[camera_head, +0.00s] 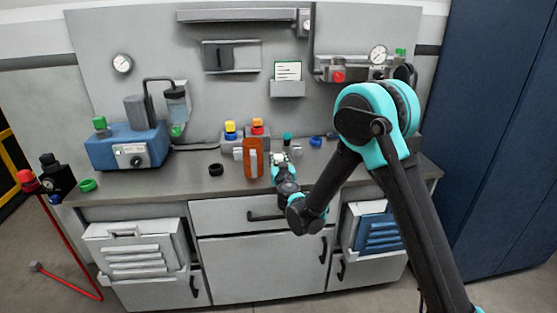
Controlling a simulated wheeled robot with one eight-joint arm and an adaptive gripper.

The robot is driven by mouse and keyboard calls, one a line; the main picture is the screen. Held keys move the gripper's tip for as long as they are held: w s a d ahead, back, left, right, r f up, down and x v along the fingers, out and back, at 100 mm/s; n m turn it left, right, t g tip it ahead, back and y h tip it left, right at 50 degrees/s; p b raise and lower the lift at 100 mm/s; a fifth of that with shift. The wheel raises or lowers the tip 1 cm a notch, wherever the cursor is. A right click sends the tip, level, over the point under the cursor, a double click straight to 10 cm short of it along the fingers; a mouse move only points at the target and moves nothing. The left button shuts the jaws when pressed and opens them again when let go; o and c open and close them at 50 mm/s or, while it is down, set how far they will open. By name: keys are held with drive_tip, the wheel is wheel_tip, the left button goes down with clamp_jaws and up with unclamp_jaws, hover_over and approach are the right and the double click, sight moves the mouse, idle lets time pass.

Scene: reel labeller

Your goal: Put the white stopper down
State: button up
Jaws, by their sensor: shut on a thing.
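My gripper (280,161) is over the worktop at the middle of the bench, just right of an orange mug-like container. It is shut on a small pale thing at its fingertips, which looks like the white stopper (278,157). The stopper is small and partly hidden by the fingers. I cannot tell whether it touches the worktop. My arm comes in from the right and covers part of the bench's right side.
The orange container (253,159) stands close left of my gripper. Bottles with yellow (230,126) and orange-red (257,123) caps stand behind. A black ring (216,170), a blue cap (315,142) and a blue machine (130,147) are on the worktop. The front-left worktop is mostly clear.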

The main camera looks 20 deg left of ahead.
drive_tip(key=shift+f, duration=0.2)
drive_tip(key=o, duration=1.1)
drive_tip(key=shift+o, duration=0.2)
